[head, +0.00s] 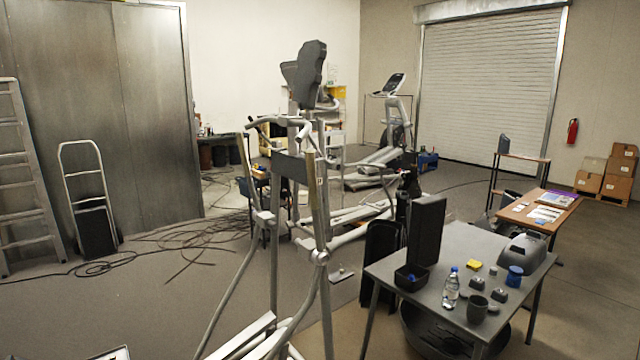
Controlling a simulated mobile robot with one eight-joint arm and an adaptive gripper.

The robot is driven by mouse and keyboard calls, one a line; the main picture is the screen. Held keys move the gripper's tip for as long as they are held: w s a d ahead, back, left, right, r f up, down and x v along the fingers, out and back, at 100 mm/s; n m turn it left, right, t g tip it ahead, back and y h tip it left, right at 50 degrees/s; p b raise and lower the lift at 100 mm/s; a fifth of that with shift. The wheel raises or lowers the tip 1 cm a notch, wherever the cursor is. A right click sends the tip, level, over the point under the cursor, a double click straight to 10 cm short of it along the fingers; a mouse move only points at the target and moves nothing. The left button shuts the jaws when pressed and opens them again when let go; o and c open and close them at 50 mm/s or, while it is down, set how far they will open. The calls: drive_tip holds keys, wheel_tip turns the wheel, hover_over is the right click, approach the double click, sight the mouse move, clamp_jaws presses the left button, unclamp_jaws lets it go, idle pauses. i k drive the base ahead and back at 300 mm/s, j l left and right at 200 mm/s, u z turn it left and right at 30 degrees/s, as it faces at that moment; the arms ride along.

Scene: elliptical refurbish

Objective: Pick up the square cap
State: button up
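I cannot tell for sure which thing is the square cap. Several small dark pieces lie on the grey table (402,264) at the right in the head view. One small dark blocky piece (478,283) is right of the clear bottle (450,290). A similar dark piece (499,295) lies a little farther right, near a dark cup (477,310). Both are too small to read their exact shape. My gripper is not in view.
The table also holds a tall dark panel, a dark open bin (411,279), a yellow item (474,264), a blue mug (514,276) and a grey rounded case (524,252). An elliptical trainer (318,200) stands left of it. Cables (190,240) cross the floor.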

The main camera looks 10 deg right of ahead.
sight(499, 295)
drive_tip(key=l+z, duration=0.35)
drive_tip(key=i+l+z, duration=0.3)
drive_tip(key=l+z, duration=0.2)
drive_tip(key=z, duration=0.15)
